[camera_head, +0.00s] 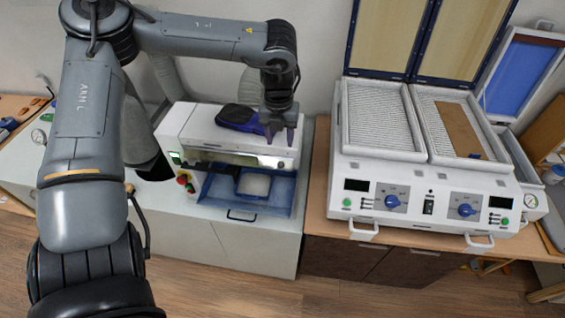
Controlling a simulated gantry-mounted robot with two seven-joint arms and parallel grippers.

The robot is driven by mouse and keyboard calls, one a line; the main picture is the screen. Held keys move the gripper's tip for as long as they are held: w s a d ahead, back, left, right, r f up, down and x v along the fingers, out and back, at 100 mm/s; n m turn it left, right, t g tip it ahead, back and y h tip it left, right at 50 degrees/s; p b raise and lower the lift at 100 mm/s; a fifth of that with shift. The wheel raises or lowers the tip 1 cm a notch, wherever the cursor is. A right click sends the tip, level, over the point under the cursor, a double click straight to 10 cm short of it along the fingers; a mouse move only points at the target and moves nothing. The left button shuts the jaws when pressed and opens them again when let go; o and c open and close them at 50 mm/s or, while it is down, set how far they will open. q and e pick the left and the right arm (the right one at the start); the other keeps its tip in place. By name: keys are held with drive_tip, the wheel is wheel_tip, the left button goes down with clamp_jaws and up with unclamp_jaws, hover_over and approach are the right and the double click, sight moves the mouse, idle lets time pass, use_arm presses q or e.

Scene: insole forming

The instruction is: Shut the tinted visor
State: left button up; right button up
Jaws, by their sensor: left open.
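The tinted visor (220,193) is a blue see-through panel on the front of the white forming machine (180,125). It slopes out below the machine's lit opening, with a dark handle (241,216) along its lower edge. A pale rounded pad (254,184) shows within the visor's outline; I cannot tell whether it lies behind or on the panel. My left gripper (279,133) points down over the right part of the machine's top, fingers apart, beside a dark blue insole (237,117). It is clear of the visor handle. My right gripper is out of view.
Red and green buttons (184,180) sit at the machine's left front. A white two-bed heater (430,180) with raised lids (430,40) stands on the wooden bench to the right. A brown sheet (459,129) lies in its right bed. Floor in front is clear.

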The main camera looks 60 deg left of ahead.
sight(281, 164)
use_arm(q)
drive_tip(key=shift+f+p, duration=1.25)
drive_tip(key=shift+f, duration=3.7)
drive_tip(key=shift+w, duration=0.1)
clamp_jaws()
